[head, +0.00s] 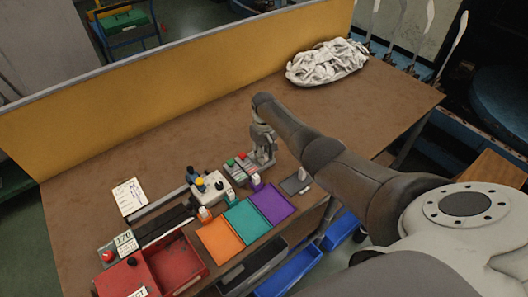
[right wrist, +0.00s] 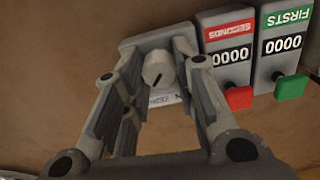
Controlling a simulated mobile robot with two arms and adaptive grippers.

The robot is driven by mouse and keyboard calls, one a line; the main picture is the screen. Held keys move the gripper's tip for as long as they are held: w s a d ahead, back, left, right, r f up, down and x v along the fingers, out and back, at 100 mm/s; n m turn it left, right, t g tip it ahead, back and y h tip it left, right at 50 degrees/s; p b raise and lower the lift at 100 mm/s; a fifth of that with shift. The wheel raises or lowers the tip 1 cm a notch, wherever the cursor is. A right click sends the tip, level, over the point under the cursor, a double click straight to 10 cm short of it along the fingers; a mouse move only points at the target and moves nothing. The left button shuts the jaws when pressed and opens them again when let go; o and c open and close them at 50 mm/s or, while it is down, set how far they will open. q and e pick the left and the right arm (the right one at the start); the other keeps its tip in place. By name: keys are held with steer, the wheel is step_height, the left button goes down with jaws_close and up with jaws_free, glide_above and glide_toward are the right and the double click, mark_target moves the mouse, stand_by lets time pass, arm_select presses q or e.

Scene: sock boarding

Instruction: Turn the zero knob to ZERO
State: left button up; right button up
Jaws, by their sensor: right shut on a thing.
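The mark lies near the knob's lower edge in that view. Lettering on the plate is partly hidden by a finger, so I cannot read the setting. In the head view my right gripper (head: 262,150) points down at the bench beside the counters and hides the knob. My left gripper is not in view.
A SECONDS counter (right wrist: 229,50) with a red button and a FIRSTS counter (right wrist: 284,45) with a green button stand beside the plate. Orange (head: 220,243), teal (head: 246,221) and purple (head: 272,203) mats lie in front. A white heap (head: 327,62) lies far right. Bare bench (head: 180,130) lies behind.

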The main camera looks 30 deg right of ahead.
steer(key=shift+w+m, duration=0.1)
steer(key=shift+m, duration=0.3)
steer(key=o, duration=1)
steer(key=shift+o, duration=0.2)
step_height(320, 180, up, 12)
stand_by(0.6)
